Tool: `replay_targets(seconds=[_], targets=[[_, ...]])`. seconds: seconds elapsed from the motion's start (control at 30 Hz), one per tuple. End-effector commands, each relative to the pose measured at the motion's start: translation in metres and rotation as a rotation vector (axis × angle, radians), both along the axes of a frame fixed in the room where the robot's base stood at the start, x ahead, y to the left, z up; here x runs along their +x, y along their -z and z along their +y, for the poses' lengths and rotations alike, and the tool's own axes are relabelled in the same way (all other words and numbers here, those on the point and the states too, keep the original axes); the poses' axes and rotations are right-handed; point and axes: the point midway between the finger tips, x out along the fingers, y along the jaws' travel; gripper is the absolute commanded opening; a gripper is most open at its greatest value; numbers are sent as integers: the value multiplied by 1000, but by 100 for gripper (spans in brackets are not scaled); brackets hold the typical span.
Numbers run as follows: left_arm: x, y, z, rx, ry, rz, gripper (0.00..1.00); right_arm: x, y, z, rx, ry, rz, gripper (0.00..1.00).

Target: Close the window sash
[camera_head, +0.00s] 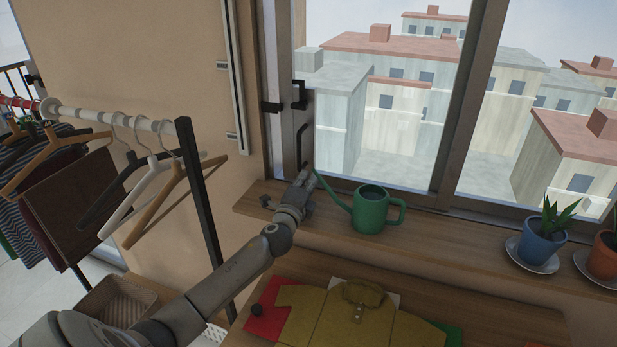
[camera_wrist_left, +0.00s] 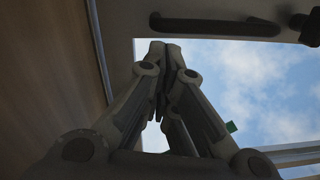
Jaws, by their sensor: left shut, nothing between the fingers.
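The window sash (camera_head: 291,135) is a grey metal frame with glass, and its left stile stands close beside the left window jamb (camera_head: 267,150). I cannot tell whether a narrow gap is left between them. A dark upright handle (camera_head: 301,143) is on the stile; it also shows at the top of the left wrist view (camera_wrist_left: 215,25). My left gripper (camera_head: 307,175) is shut and empty, low in front of the stile, below the handle. Its fingertips (camera_wrist_left: 165,48) overlap the stile's edge in the left wrist view; contact is unclear. My right gripper is out of view.
A green watering can (camera_head: 370,210) stands on the wooden sill (camera_head: 440,232), its spout close to my left gripper. Potted plants (camera_head: 543,236) stand further right. A yellow shirt (camera_head: 350,318) lies on the table below. A clothes rack (camera_head: 195,180) with hangers stands left.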

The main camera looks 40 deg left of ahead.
Motion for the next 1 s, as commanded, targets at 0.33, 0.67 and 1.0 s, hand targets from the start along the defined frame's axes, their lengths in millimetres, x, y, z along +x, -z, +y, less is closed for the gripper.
replay_targets(seconds=[0.33,0.67,1.0], targets=[[8,0,3,0,0,1,0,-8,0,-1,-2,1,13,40],[4,2,16,1,-2,2,0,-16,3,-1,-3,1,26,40],[-2,0,37,-1,-5,1,0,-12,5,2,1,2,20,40]])
